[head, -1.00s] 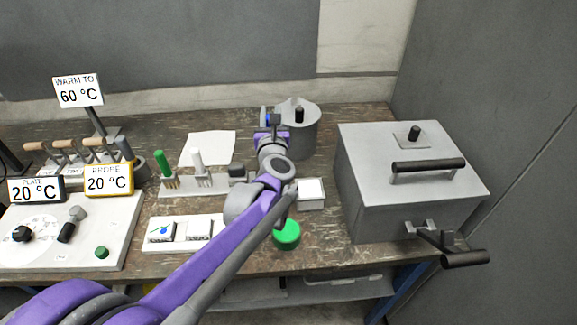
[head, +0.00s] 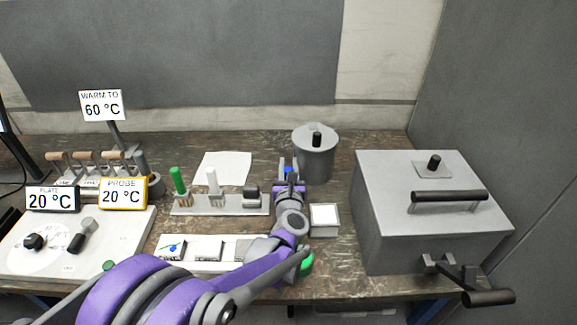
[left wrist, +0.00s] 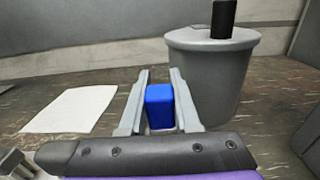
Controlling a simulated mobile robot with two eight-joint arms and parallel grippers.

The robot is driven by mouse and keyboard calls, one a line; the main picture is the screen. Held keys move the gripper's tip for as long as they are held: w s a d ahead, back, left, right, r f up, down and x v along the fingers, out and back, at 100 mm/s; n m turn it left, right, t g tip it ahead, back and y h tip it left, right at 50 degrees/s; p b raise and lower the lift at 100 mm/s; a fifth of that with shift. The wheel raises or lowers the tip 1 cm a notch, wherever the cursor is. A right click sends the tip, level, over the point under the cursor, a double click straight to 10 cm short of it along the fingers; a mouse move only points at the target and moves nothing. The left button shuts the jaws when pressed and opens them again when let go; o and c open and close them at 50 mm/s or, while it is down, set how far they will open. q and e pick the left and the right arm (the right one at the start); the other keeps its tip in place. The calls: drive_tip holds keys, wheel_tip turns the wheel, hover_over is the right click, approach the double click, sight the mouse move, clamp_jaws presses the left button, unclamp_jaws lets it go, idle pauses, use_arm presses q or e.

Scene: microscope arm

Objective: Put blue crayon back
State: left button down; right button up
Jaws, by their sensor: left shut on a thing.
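My left gripper (head: 288,168) is shut on the blue crayon (head: 289,173), in front and to the left of the grey canister. In the left wrist view the blue crayon (left wrist: 160,106) shows as a short blue block between the two grey fingers; its lower part is hidden. A pale grey rack (head: 232,205) lies left of my gripper. It bears a green upright stick (head: 178,180) and a white one (head: 212,181), both with brown bristle-like lower ends, and a dark-topped piece (head: 251,192) at its right. My right gripper is not in view.
The lidded grey canister (head: 315,155) stands close behind my gripper. A white-topped box (head: 324,217) and a large grey oven-like box (head: 430,215) stand to the right. White paper (head: 222,167) lies behind the rack. A green round thing (head: 306,265) is partly hidden by my arm.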

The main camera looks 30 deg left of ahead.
use_arm(q)
drive_tip(key=shift+f, duration=0.15)
drive_tip(key=c, duration=0.6)
unclamp_jaws()
drive_tip(key=v, duration=1.2)
